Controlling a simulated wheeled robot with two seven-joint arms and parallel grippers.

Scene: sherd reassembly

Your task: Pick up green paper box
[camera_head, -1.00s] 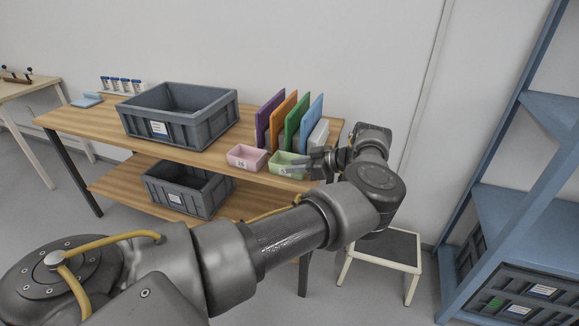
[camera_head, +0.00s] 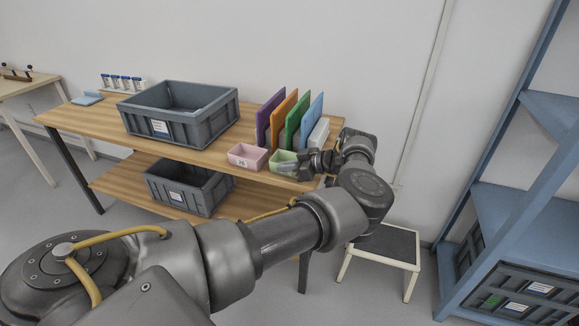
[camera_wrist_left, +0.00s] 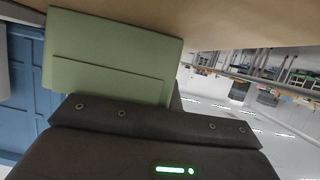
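The green paper box (camera_head: 283,156) is a small, light green, open-topped box at the front right edge of the wooden table (camera_head: 90,122). My left gripper (camera_head: 290,169) is at its front right side, with its fingers overlapping the box in the head view. In the left wrist view the green box (camera_wrist_left: 110,55) is very close, just beyond the dark gripper body. The fingertips are hidden there, so I cannot tell whether they are closed on it. My right gripper is in neither view.
A pink box (camera_head: 247,156) stands just left of the green one. Upright coloured panels (camera_head: 270,120) stand close behind. A large grey crate (camera_head: 205,128) is further left, and another (camera_head: 205,195) is on the lower shelf. A step stool (camera_head: 385,248) stands below my arm.

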